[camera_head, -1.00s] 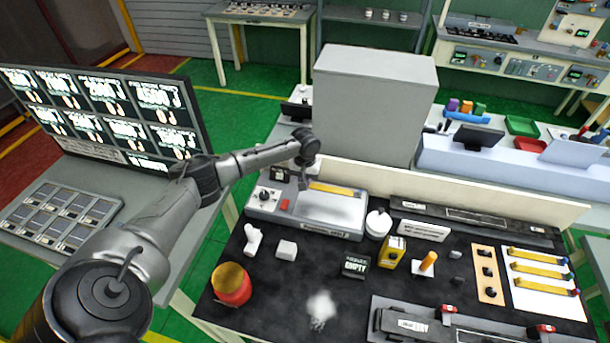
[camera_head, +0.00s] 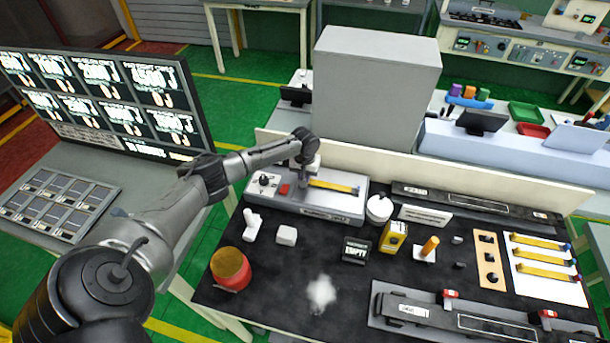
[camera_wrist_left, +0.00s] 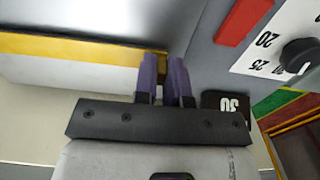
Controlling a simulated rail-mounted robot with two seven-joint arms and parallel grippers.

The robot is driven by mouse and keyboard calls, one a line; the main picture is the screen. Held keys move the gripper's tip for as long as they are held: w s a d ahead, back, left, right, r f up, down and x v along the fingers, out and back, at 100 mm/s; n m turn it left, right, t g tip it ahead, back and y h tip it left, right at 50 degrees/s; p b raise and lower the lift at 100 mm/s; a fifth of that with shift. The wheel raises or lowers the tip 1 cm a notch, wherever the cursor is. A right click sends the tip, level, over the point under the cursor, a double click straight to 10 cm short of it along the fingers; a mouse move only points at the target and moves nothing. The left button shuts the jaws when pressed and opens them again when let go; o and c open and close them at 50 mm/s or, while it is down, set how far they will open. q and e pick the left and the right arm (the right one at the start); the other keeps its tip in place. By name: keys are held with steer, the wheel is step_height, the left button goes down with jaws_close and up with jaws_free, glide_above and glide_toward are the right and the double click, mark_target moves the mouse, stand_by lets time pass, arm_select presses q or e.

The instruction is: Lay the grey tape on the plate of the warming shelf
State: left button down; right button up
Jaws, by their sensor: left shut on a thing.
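The tape (camera_head: 333,186) is a thin strip with a yellow band along it, over the plate (camera_head: 332,203) of the warming shelf (camera_head: 322,213). My left gripper (camera_head: 307,178) is shut on the strip's left end in the head view. In the left wrist view, the purple fingers (camera_wrist_left: 165,75) close at the end of the yellow-edged strip (camera_wrist_left: 80,47), beside the grey plate (camera_wrist_left: 190,30). I cannot tell whether the strip touches the plate. The fingers hide its held end, and its grey marking is not clear. My right gripper is not in view.
The shelf's dial (camera_head: 264,181) and red button (camera_head: 284,189) are left of the plate. A cream panel (camera_head: 400,168) stands close behind. A white pot (camera_head: 379,209) is to the right. Several yellow strips lie on a white card (camera_head: 545,280) at far right.

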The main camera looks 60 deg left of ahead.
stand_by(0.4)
arm_select(q)
steer(key=c, duration=1.1)
jaws_free()
steer(key=shift+r, duration=0.15)
steer(key=shift+r, duration=0.3)
step_height(320, 180, up, 13)
steer(key=shift+p, duration=0.3)
